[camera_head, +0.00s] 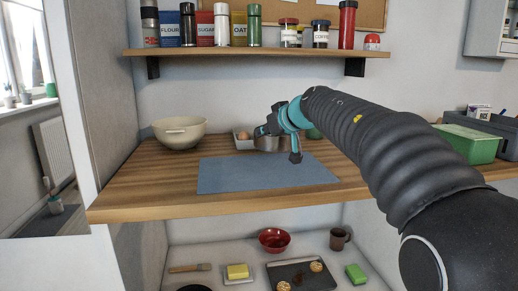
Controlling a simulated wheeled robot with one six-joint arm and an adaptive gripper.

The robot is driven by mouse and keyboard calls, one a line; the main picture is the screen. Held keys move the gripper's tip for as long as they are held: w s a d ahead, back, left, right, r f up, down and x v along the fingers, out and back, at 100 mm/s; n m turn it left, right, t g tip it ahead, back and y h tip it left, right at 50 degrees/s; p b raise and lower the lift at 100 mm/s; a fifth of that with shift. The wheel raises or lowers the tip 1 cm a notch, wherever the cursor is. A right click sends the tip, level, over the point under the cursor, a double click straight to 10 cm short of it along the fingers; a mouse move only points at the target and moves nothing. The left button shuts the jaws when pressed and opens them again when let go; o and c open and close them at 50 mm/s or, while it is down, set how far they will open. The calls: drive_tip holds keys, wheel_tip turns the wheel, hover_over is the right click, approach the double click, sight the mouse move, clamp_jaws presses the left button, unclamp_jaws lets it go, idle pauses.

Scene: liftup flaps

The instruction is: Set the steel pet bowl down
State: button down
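The steel pet bowl (267,144) is a small grey metal bowl near the back of the wooden counter, just behind the blue-grey mat (265,177). My gripper (280,144), teal and dark, is right at the bowl and partly covers it. Its fingers are spread wide. One dark finger is over the bowl's upper left side, and the other hangs down to the right, apart from the bowl's visible wall. Whether the left finger touches the bowl, and whether the bowl rests fully on the counter, cannot be told from this view.
A cream mixing bowl (180,132) stands at the back left. A small tray with eggs (243,138) is just left of the steel bowl. A green box (467,144) is at the right. A shelf (255,52) with canisters hangs above. The mat is clear.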

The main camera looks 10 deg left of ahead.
sight(261, 146)
drive_tip(key=shift+x, duration=1.15)
drive_tip(key=shift+s+a+f+b, duration=0.15)
drive_tip(key=shift+f+b, duration=0.65)
drive_tip(key=shift+f, duration=1.3)
drive_tip(key=c, duration=1.3)
unclamp_jaws()
drive_tip(key=p+v, duration=0.1)
drive_tip(key=v, duration=1.1)
drive_tip(key=shift+p, duration=0.3)
